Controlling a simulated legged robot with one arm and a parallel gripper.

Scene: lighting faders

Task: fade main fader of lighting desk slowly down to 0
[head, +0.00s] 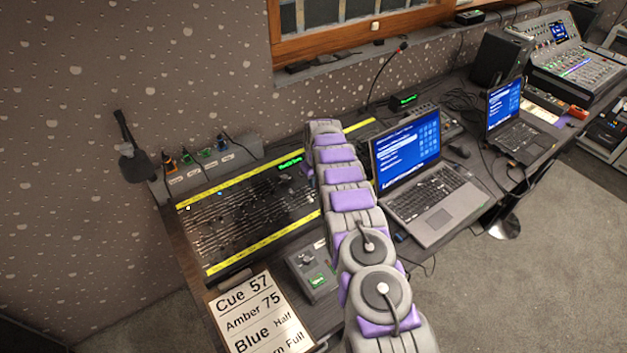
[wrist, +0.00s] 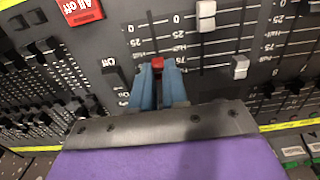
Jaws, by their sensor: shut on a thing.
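The lighting desk (head: 225,228) is a dark panel of many faders between two yellow strips, at the left in the head view. In the wrist view its panel (wrist: 105,45) fills the upper part. The red fader cap (wrist: 157,63) sits in a slot that runs upward, beside a scale with 0 at the top. In the head view my arm hides the gripper and the cap.
White faders (wrist: 206,12) and (wrist: 240,67) stand to the right of the red one. A red "All off" button (wrist: 80,10) is at upper left. A laptop (head: 425,185) is right of my arm. A cue sheet (head: 260,315) lies at the desk's front.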

